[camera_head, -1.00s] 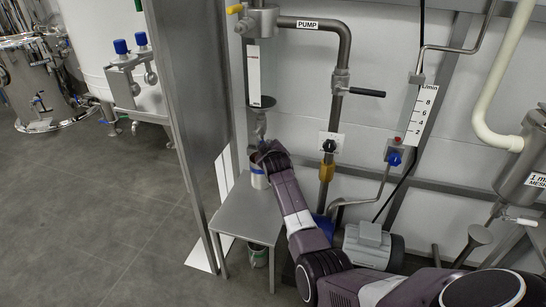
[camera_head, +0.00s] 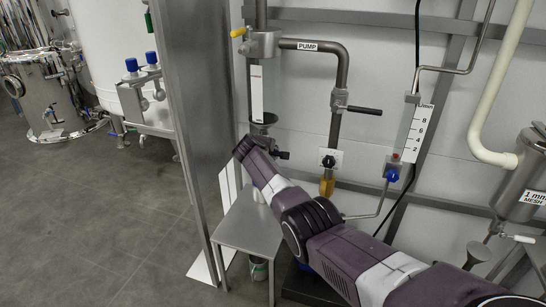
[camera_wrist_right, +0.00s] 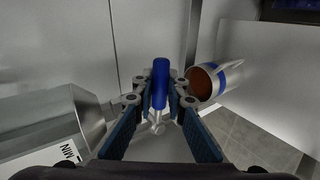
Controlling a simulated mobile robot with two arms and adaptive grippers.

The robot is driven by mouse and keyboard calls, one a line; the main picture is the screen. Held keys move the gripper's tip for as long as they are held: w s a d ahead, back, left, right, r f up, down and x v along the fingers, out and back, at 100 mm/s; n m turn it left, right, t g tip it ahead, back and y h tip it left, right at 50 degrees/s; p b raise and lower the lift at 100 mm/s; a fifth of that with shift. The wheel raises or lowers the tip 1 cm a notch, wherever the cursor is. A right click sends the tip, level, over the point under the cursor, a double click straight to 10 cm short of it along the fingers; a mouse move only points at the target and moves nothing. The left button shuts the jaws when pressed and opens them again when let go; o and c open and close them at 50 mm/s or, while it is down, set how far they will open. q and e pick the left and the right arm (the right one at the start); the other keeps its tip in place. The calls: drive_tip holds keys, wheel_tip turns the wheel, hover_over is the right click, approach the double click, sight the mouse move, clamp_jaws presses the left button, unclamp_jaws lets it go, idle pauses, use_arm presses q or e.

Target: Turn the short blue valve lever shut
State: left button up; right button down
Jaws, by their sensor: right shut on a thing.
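The short blue valve lever (camera_wrist_right: 160,84) stands upright in the middle of the right wrist view, with a metal valve stem (camera_wrist_right: 157,122) below it. My right gripper (camera_wrist_right: 160,92) is shut on the blue lever, one finger on each side. In the head view my right gripper (camera_head: 279,152) is at the foot of the sight-glass column (camera_head: 262,92), mostly hidden by my wrist. The lever cannot be made out there. My left gripper is in neither view.
A metal mug (camera_wrist_right: 215,80) with a blue band and brown contents is close right of the fingers. A small steel table (camera_head: 248,232) stands below my arm. A steel post (camera_head: 196,130) is to the left. A black-handled lever (camera_head: 364,110) is on the pump pipe.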

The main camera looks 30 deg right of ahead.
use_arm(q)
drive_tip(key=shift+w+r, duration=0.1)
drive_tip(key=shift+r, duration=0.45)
use_arm(e)
drive_tip(key=shift+d+r, duration=0.1)
drive_tip(key=shift+r, duration=0.15)
drive_tip(key=c, duration=1.9)
unclamp_jaws()
drive_tip(key=shift+a, duration=0.2)
